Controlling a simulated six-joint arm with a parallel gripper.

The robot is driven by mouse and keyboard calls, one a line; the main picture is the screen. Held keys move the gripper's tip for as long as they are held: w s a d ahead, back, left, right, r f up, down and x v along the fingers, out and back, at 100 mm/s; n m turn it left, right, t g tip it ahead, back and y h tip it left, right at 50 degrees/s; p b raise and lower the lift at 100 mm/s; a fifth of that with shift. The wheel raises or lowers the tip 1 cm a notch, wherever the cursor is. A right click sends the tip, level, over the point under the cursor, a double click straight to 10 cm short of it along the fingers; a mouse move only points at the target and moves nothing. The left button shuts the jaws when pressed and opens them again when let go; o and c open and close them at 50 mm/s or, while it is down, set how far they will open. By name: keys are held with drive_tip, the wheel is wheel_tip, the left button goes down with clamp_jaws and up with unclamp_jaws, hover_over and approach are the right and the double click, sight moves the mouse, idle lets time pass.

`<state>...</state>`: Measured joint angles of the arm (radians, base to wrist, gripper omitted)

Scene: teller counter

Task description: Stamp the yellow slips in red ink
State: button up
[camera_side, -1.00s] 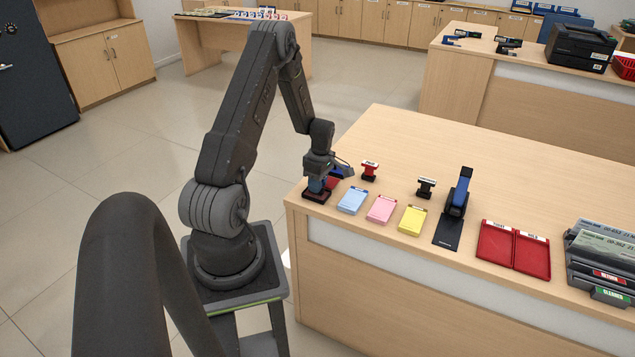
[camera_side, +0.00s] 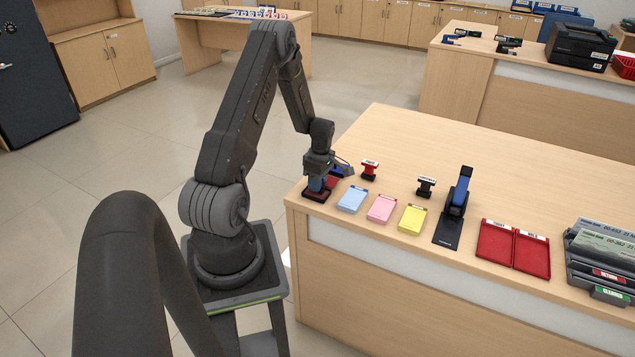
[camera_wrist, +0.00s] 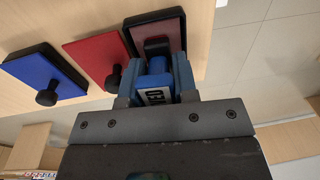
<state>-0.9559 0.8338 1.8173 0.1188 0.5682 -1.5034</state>
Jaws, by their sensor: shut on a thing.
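My gripper (camera_side: 317,168) is shut on a blue stamp (camera_wrist: 157,66) with a white label. The stamp is upright over the open ink pad (camera_wrist: 175,25), a dark tray with a dark red surface; I cannot tell whether its base touches the pad. The red lid (camera_wrist: 92,52) with a black knob lies beside that pad. The yellow slips (camera_side: 412,219) lie in a small stack at the counter's front edge, well to the right of my gripper. A red stamp (camera_side: 370,169) and a black stamp (camera_side: 426,187) stand behind the slips.
A blue pad or lid (camera_wrist: 45,75) with a black knob lies beyond the red lid. Blue slips (camera_side: 352,199) and pink slips (camera_side: 381,209) lie between my gripper and the yellow ones.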

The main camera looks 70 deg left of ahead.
drive_tip(key=shift+r, duration=3)
drive_tip(key=shift+d, duration=0.1)
drive_tip(key=w+d+r+m, duration=0.1)
drive_tip(key=w+d+m, duration=0.2)
drive_tip(key=d+m, duration=0.6)
drive_tip(key=w+d+r+m+t, duration=0.1)
drive_tip(key=w+d+m, duration=0.3)
drive_tip(key=d+m, duration=0.5)
drive_tip(key=w+d+r+m+y, duration=0.1)
drive_tip(key=w+d+m, duration=0.3)
drive_tip(key=d+m, duration=0.5)
drive_tip(key=d+r, duration=0.1)
drive_tip(key=d, duration=0.3)
drive_tip(key=shift+d+t, duration=0.25)
drive_tip(key=shift+t, duration=0.15)
drive_tip(key=shift+w+a, duration=0.1)
